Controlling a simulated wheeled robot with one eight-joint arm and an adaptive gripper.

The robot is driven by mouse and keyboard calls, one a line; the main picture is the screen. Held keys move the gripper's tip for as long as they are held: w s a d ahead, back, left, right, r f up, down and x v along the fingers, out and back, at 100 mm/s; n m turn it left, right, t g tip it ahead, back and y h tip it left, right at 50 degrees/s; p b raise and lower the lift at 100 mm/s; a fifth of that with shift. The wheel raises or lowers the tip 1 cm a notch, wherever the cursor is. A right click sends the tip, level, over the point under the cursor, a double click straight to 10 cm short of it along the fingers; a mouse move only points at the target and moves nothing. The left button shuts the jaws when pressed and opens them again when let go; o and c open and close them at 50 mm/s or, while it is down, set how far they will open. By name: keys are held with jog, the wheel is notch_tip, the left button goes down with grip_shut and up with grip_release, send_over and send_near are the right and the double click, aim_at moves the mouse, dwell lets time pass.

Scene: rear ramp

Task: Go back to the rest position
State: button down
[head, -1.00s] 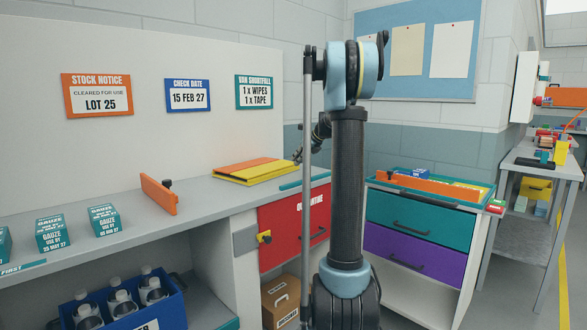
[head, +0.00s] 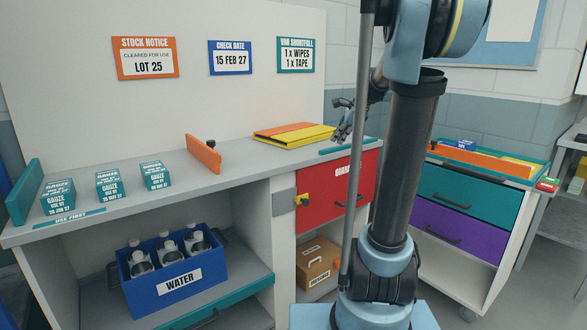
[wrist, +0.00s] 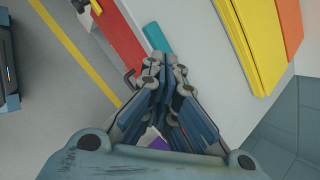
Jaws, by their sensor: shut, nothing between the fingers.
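My gripper (head: 343,122) shows in the head view, partly behind my arm, above the right end of the grey counter (head: 228,162). In the wrist view my gripper (wrist: 165,75) has its fingertips close together, with nothing between them. It is apart from the teal strip (wrist: 157,37) and the yellow and orange folder (wrist: 250,40) lying on the counter.
Gauze boxes (head: 109,184) and an upright orange divider (head: 203,153) stand on the counter. Below are a blue water crate (head: 180,286) and a red quarantine door (head: 338,190). A drawer cart (head: 470,200) stands at right, behind my arm. Floor beside it is clear.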

jog(key=s+f+n+g+h, duration=0.1)
jog(key=s+f+n, duration=0.5)
jog(key=s, duration=0.5)
jog(key=s+d+f+n+g+h, duration=0.1)
jog(key=s+f+n, duration=0.6)
jog(key=s, duration=0.5)
jog(key=s+f+n+h, duration=0.2)
jog(key=s+f+n, duration=0.4)
jog(key=s, duration=0.6)
notch_tip(320, 180, down, 3)
jog(key=shift+s+d+r+g, duration=0.15)
jog(key=shift+s+d+g, duration=0.1)
jog(key=shift+g, duration=0.15)
